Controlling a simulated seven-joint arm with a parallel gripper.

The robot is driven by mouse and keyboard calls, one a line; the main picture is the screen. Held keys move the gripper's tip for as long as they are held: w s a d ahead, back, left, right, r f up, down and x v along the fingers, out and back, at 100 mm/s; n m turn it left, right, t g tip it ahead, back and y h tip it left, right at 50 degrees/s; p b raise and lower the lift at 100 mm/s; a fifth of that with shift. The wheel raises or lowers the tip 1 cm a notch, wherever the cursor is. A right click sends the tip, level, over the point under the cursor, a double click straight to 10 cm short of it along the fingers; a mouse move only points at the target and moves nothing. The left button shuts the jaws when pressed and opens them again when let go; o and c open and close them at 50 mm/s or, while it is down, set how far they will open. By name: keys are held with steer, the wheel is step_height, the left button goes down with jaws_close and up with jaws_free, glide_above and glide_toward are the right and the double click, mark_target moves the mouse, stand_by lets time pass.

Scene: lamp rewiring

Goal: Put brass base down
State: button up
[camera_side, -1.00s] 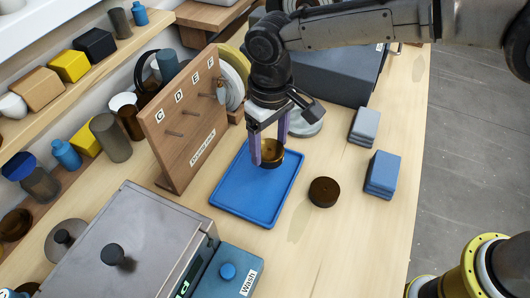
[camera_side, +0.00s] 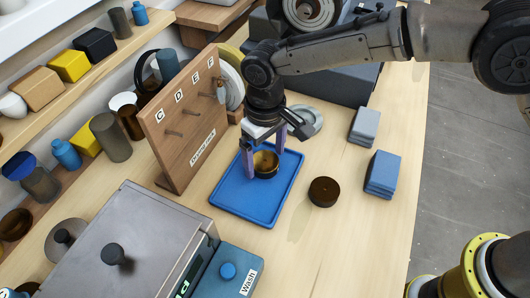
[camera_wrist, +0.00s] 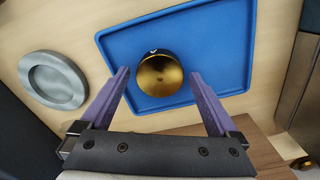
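The brass base (camera_side: 265,163) is a round, shiny gold-brown piece sitting on the blue tray (camera_side: 237,204). In the wrist view the brass base (camera_wrist: 160,75) rests toward the near side of the tray (camera_wrist: 225,60), with tray surface showing around it. My gripper (camera_side: 263,158) is over the tray, with its purple fingers on either side of the base. In the wrist view the gripper (camera_wrist: 160,82) is open, its fingers spread wider than the base, with gaps visible on both sides.
A dark round piece (camera_side: 324,191) lies on the table right of the tray. A wooden peg board (camera_side: 185,135) stands close on the left. A grey disc (camera_wrist: 54,80) lies beside the tray. Blue blocks (camera_side: 382,174) and a scale-like box (camera_side: 140,245) stand nearby.

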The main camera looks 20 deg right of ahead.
mark_target(265, 161)
step_height(265, 161, up, 12)
steer(key=shift+r, duration=0.2)
stand_by(0.5)
